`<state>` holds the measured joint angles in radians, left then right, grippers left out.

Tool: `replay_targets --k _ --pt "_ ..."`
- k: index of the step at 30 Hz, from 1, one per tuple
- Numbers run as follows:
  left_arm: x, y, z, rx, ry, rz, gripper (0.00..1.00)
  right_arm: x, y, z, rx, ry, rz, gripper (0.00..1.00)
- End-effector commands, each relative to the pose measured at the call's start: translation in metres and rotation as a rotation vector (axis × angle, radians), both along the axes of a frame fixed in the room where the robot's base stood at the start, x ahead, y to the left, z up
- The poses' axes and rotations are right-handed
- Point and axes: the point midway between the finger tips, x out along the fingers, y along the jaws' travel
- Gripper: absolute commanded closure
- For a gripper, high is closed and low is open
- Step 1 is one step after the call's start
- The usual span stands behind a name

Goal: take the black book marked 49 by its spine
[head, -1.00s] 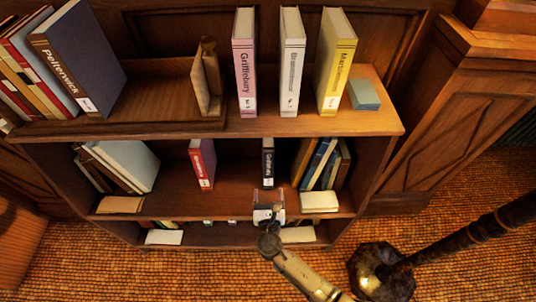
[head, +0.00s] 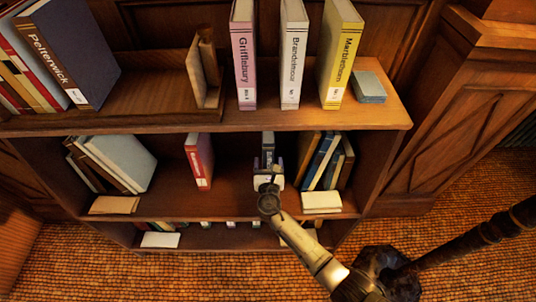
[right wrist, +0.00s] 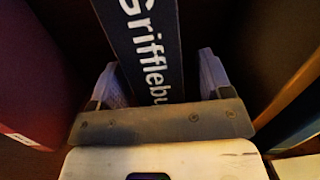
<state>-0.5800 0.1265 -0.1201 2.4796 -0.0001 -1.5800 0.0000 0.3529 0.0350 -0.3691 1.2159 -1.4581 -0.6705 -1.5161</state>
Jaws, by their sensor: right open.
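The black book (head: 268,141) stands upright on the middle shelf, its spine facing out. In the right wrist view its dark spine (right wrist: 155,60) shows large white lettering that begins "Grifflebu". The lower spine is hidden behind my gripper, so I cannot read a number on it. My right gripper (head: 268,164) is at the front of this book, low on the spine. It is open, with one finger on each side of the spine in the right wrist view (right wrist: 161,80). I cannot tell whether the fingers touch the book. My left gripper is out of view.
A red book (head: 200,160) stands alone to the left on the middle shelf (head: 235,190). Blue and brown books (head: 325,160) lean to the right. The top shelf's edge (head: 225,124) overhangs the black book. A dark lamp stand (head: 450,250) is at lower right.

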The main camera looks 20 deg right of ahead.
Motion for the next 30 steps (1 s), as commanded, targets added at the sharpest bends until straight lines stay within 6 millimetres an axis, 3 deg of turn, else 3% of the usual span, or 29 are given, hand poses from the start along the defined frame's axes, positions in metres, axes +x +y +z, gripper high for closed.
replay_targets --k 4,13,30 --pt "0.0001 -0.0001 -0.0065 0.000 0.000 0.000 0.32 0.0116 -0.0038 -0.0004 0.000 -0.001 0.000 0.28" --pt "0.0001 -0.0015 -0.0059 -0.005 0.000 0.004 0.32 0.0137 -0.0045 0.0008 0.001 0.000 0.000 0.28" --pt "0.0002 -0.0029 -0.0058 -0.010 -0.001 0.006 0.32 0.0134 -0.0045 0.0005 0.001 0.000 0.000 0.82"
